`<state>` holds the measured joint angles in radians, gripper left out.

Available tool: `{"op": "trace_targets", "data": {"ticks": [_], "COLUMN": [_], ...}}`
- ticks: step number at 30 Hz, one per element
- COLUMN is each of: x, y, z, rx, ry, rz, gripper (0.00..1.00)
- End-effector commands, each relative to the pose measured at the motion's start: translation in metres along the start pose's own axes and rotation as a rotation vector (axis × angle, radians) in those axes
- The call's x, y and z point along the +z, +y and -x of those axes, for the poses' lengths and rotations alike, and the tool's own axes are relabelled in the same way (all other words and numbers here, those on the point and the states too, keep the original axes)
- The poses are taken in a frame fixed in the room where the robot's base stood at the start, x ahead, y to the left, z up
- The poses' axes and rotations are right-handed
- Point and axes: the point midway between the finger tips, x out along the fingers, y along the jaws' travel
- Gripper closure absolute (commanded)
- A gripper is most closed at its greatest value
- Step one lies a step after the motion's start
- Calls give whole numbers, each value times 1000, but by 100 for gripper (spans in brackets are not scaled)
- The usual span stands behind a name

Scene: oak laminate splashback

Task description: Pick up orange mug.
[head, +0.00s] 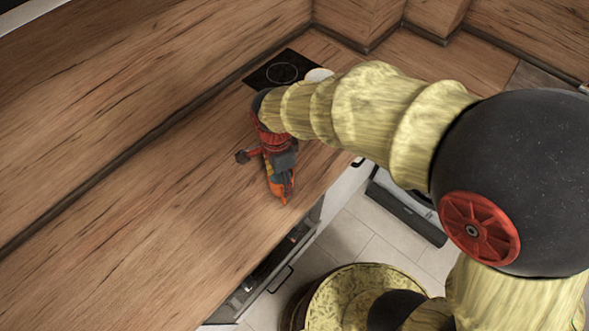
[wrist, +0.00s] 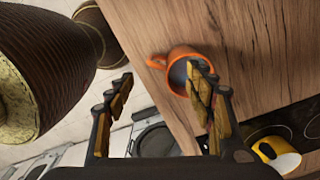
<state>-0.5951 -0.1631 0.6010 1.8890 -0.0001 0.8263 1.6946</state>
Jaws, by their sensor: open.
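The orange mug (wrist: 182,53) stands on the wood worktop near its edge in the wrist view. Its dark inside shows, and its handle points left. My gripper (wrist: 158,78) is open and empty. Its right finger covers part of the mug's rim and inside; its left finger is left of the handle, over the area beyond the worktop edge. In the head view my gripper (head: 279,174) points down over the worktop near its front edge. Orange shows at its tip there, but I cannot tell how much of that is the mug.
A yellow mug (wrist: 268,149) with a white inside is by the black cooktop, which also shows in the head view (head: 272,75). The wood splashback (head: 130,70) runs along the back. The worktop left of my gripper is clear. Appliances and tiled floor lie below its front edge.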

Motion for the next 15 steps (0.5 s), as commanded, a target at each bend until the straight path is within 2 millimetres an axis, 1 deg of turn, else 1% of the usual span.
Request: {"op": "trace_targets", "data": {"ticks": [1,3,6,8,11,15], "x": [0,0,0,0,0,0], "y": [-3,-3,-4,-3,-3,-2], "z": [2,2,2,1,-8,-33], "rx": [-8,-9,-11,-11,-9,-7], "ry": [-1,-2,-3,-3,-3,-2], "rz": [-77,-173,-262,-291,-308,-308], "gripper": [46,46,46,46,46,46]}}
